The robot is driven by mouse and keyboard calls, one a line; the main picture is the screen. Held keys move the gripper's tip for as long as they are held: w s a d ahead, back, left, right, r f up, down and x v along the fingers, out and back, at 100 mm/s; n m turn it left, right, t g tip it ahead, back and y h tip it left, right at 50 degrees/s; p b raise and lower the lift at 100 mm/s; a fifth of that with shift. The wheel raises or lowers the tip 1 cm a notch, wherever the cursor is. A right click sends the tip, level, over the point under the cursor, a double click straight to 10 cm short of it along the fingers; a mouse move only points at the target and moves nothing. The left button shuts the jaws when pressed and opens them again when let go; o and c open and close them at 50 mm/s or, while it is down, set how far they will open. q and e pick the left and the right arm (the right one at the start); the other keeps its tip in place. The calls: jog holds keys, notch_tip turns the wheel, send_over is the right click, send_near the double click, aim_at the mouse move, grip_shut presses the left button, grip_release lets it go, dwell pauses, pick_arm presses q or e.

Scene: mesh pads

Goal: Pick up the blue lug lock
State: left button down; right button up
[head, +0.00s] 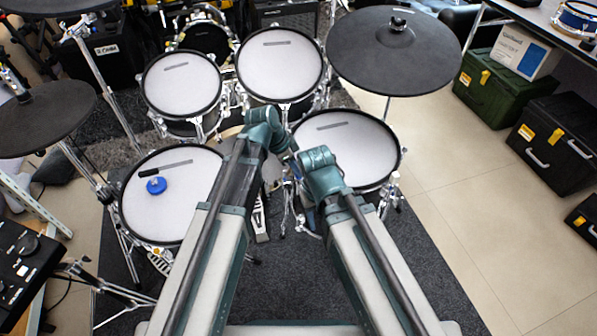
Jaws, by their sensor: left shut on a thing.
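A round blue piece with a dark blue raised middle, which fits the blue lug lock (156,186), lies on the pale mesh pad (200,205) at the left. Nothing touches it. My left gripper (289,153) shows only in small part, beyond the bent end of my left arm, in the middle of the head view. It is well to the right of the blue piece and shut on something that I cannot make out. My right arm ends just right of it, and its gripper is hidden behind the arm.
Two mesh pads (280,65) (182,85) stand at the back, and another (345,150) at the right. Black cymbal pads (393,50) (45,118) rise on stands at both sides. Cases (553,140) and a table (545,18) stand at the right. The floor there is clear.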

dwell(0.3)
pick_arm(q)
notch_tip(320, 180, up, 10)
jog(key=p, duration=1)
